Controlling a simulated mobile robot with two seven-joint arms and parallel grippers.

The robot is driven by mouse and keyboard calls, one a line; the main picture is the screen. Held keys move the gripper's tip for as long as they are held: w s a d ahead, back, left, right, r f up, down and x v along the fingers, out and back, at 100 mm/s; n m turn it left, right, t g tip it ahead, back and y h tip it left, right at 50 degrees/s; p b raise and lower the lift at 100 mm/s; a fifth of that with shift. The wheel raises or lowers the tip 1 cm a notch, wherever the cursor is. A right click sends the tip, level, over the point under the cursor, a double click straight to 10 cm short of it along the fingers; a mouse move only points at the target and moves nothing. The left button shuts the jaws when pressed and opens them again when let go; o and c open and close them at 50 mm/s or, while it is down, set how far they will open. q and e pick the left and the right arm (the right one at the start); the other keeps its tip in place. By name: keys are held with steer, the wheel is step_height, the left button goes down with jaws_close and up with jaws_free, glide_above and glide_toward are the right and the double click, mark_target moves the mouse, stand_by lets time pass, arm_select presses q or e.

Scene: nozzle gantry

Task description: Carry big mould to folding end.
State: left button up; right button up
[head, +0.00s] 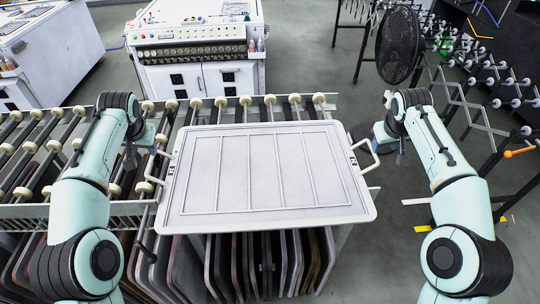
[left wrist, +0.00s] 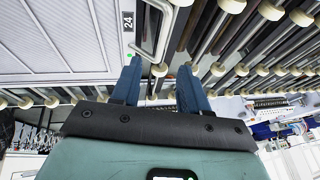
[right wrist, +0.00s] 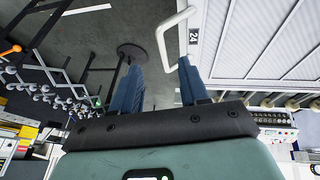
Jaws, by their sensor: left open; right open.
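The big mould (head: 264,172) is a white, ribbed rectangular panel with a handle on each short side. It lies flat over the front of the roller bed and a rack of dark plates. My left gripper (head: 142,138) is open by the left handle (head: 157,168); in the left wrist view that handle (left wrist: 157,30) lies just ahead of the open fingers (left wrist: 160,88). My right gripper (head: 385,140) is open by the right handle (head: 368,158); in the right wrist view the handle (right wrist: 170,35) is ahead of the fingers (right wrist: 160,88). Neither gripper grips a handle.
The roller conveyor (head: 60,150) runs behind and left of the mould. A folding lattice conveyor with white rollers (head: 480,110) stands at the right. A black fan (head: 398,45) and white machine (head: 197,40) stand behind. Floor shows clear between mould and lattice.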

mark_target(150, 162)
arm_select(q)
steer(key=x, duration=1.3)
steer(key=shift+s+a, duration=0.15)
steer(key=shift+s, duration=0.05)
arm_select(e)
steer(key=x, duration=1.3)
steer(key=shift+s+a, duration=0.1)
steer(key=shift+s, duration=0.1)
arm_select(q)
jaws_close()
arm_select(e)
jaws_close()
